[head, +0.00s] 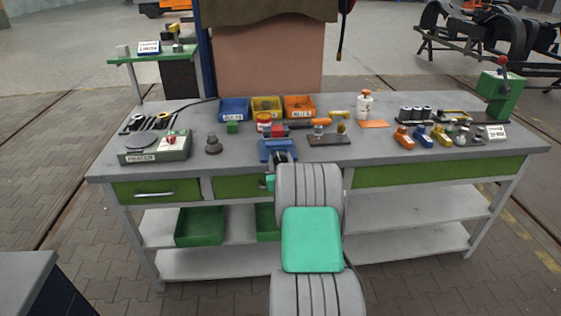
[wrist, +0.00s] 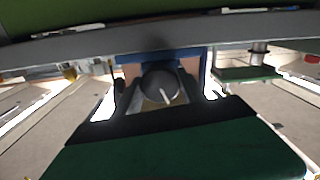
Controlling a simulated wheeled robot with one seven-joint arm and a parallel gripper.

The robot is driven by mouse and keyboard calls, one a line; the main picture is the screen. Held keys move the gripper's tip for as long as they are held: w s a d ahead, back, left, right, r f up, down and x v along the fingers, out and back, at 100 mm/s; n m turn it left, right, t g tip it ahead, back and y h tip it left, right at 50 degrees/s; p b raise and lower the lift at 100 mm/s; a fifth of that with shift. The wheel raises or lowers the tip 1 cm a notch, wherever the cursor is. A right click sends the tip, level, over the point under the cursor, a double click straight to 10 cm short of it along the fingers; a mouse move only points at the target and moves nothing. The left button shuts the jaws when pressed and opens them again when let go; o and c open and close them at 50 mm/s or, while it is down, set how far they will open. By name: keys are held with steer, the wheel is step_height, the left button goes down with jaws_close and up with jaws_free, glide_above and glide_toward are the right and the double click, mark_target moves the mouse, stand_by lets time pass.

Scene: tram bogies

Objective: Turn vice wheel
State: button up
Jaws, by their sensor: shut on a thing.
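The blue vice (head: 277,149) stands at the front edge of the workbench, near its middle. In the wrist view the vice's blue body (wrist: 150,58) shows behind the wheel. The dark round vice wheel (wrist: 158,82), with a pale line on its face, sits between my dark fingers. My gripper (head: 281,159) is at the front of the vice, partly hidden by my own arm in the head view. In the wrist view my gripper (wrist: 162,92) is shut on the wheel, one finger on each side.
Blue (head: 233,109), yellow (head: 266,107) and orange (head: 299,106) bins stand behind the vice. A grey-green box with a round plate (head: 155,148) is at left, a green press (head: 499,96) at right. Green drawers (head: 440,173) lie below the top. Floor before the bench looks clear.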

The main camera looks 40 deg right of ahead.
steer(key=shift+f+b, duration=0.1)
steer(key=shift+b, duration=0.25)
steer(key=shift+f+m+b, duration=0.15)
steer(key=shift+m+b, duration=0.85)
steer(key=m+b, duration=0.8)
steer(key=m, duration=0.1)
steer(key=shift+m+b, duration=0.4)
steer(key=shift+r, duration=0.2)
steer(key=o, duration=1.4)
steer(key=v, duration=0.7)
steer(key=shift+s+a, duration=0.25)
steer(key=shift+s, duration=0.1)
